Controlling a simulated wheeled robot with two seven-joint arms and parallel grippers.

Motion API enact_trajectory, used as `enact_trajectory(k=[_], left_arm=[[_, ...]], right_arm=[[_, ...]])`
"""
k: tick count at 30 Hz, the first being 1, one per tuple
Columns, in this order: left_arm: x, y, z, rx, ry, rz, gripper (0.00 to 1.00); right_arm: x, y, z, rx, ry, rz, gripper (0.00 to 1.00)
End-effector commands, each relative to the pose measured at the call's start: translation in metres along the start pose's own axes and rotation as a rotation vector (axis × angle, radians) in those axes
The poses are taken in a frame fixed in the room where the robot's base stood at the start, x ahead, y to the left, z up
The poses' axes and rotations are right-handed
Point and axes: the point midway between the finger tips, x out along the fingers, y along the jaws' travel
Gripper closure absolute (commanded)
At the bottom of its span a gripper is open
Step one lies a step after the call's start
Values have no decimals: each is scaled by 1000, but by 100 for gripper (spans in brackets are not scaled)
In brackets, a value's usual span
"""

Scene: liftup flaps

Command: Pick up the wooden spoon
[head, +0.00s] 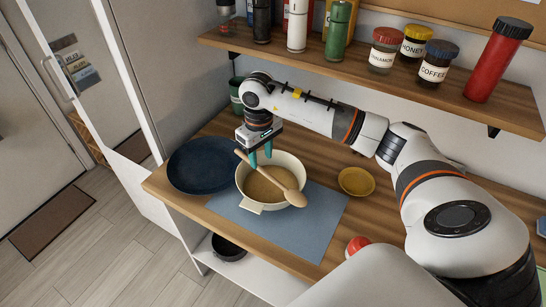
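The wooden spoon (294,197) lies slantwise across a cream pot (250,192). Its bowl end is at the pot's front right rim, and its handle reaches past the back left rim. My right gripper (261,160) points down over the back of the pot, close to the spoon's handle. Its two teal fingers are apart, with one finger overlapping the handle in this view. I cannot tell whether they touch the spoon. My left gripper is not in view.
The pot stands on a blue-grey mat (313,222) on a wooden counter (381,210). A dark blue plate (203,165) is at left, a yellow dish (356,181) at right. A shelf (399,80) with jars and bottles hangs above my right arm.

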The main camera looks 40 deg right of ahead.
Motion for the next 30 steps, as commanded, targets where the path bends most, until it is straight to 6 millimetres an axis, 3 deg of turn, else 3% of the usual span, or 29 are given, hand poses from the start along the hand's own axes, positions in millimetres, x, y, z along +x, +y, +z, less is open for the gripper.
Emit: enact_trajectory(k=[6,10,17,25,30], left_arm=[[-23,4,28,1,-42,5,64],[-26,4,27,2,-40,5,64],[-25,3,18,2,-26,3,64],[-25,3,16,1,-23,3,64],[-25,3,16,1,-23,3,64]], right_arm=[[30,-2,-4,-1,5,4,60],[43,-2,-3,-1,2,2,60],[45,-3,-3,-1,0,1,60],[45,-3,-3,-1,0,1,100],[45,-3,-3,-1,0,1,100]])
